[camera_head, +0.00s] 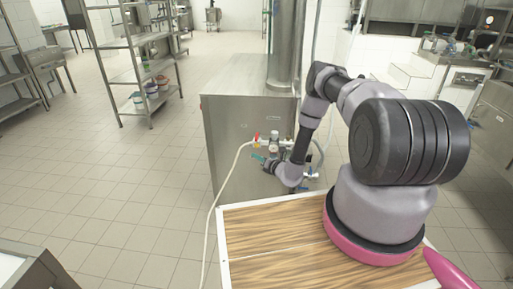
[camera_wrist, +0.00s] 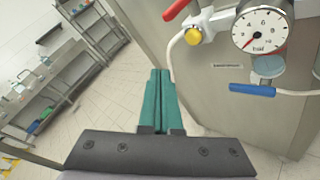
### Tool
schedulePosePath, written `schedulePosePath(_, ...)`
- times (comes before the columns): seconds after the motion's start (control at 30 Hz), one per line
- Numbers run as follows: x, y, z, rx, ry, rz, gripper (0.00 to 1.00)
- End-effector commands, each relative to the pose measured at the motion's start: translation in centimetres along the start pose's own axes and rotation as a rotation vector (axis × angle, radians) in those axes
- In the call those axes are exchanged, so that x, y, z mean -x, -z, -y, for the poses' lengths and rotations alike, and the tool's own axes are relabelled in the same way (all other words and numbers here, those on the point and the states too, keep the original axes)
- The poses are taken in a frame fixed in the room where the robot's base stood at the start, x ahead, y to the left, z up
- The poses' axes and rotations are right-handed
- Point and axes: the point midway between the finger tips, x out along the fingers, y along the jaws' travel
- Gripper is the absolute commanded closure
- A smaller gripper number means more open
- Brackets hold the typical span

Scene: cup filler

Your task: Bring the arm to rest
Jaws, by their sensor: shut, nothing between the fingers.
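My gripper (camera_head: 265,160) is at the end of my extended arm, close to the front of the metal cabinet (camera_head: 228,135). In the wrist view, its two green fingers (camera_wrist: 160,92) are shut against each other with nothing between them. They point along the side of the cabinet panel, toward the tiled floor. The fingertips appear apart from the valves on the panel.
By my gripper are a pressure gauge (camera_wrist: 262,30), a red-handled valve (camera_wrist: 177,9), a blue handle (camera_wrist: 252,90) and a pale hose (camera_head: 222,185). A shelf rack (camera_head: 140,75) with buckets stands at the left. The floor (camera_head: 110,190) between is clear.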

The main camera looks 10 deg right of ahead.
Motion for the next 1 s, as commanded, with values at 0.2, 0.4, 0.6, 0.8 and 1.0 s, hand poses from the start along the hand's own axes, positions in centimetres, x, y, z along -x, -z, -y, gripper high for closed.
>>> schedulePosePath(0.2, -0.1, -0.2, -0.2, 0.003, -0.005, 0.000, 1.00)
schedulePosePath(0.4, -1.7, -5.1, -4.8, 0.099, -0.135, -0.031, 1.00)
schedulePosePath(0.6, -2.1, -13.2, -14.6, 0.322, -0.383, -0.112, 1.00)
schedulePosePath(0.8, 0.6, -19.3, -24.0, 0.584, -0.604, -0.206, 1.00)
schedulePosePath(1.0, 5.6, -23.7, -31.7, 0.872, -0.781, -0.302, 1.00)
